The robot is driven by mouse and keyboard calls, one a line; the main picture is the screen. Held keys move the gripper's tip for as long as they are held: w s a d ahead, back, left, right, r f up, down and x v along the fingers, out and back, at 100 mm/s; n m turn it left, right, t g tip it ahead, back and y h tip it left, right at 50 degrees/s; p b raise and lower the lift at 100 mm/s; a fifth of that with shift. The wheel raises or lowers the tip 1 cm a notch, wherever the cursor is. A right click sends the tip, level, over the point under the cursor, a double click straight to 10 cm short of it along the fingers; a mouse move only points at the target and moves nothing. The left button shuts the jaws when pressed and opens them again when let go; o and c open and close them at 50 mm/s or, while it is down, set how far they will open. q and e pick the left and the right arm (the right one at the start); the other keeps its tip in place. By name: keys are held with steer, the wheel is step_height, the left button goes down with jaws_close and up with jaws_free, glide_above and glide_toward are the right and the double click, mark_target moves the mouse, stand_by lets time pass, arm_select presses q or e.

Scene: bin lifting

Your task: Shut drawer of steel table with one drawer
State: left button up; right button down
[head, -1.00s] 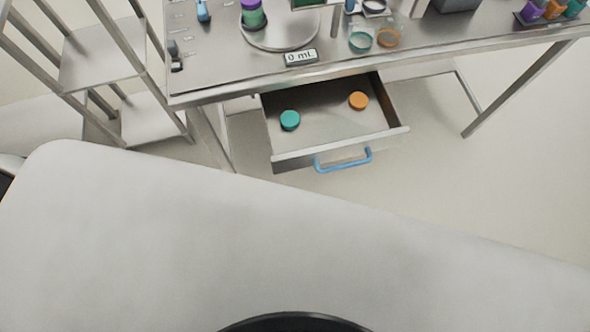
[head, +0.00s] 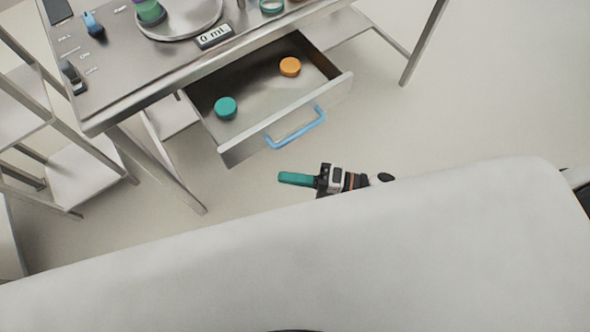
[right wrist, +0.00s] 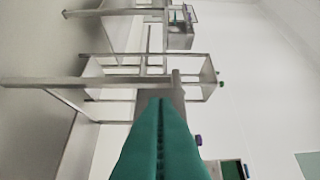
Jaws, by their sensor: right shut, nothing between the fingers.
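The steel table (head: 110,92) stands at the upper left of the head view. Its drawer (head: 230,148) is pulled open, with a blue handle (head: 297,130) on its front. A teal cap (head: 225,107) and an orange cap (head: 290,66) lie inside it. My right gripper (head: 284,178), with green fingers, is shut and empty, just in front of the drawer and apart from the handle. In the right wrist view the shut green fingers (right wrist: 161,110) point toward steel framework. The left gripper is not in view.
A steel rack (head: 85,175) stands to the left. Bare floor (head: 450,120) lies right of the drawer.

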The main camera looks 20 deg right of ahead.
mark_target(235, 156)
steer(key=w+a, duration=0.3)
steer(key=w+a+p, duration=0.1)
steer(key=w+a, duration=0.1)
steer(key=a, duration=0.1)
steer(key=shift+w+a, duration=0.4)
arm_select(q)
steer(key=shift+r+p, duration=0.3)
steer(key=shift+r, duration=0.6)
arm_select(e)
steer(key=shift+w+a, duration=0.1)
steer(key=shift+w, duration=0.25)
steer(key=shift+w, duration=0.1)
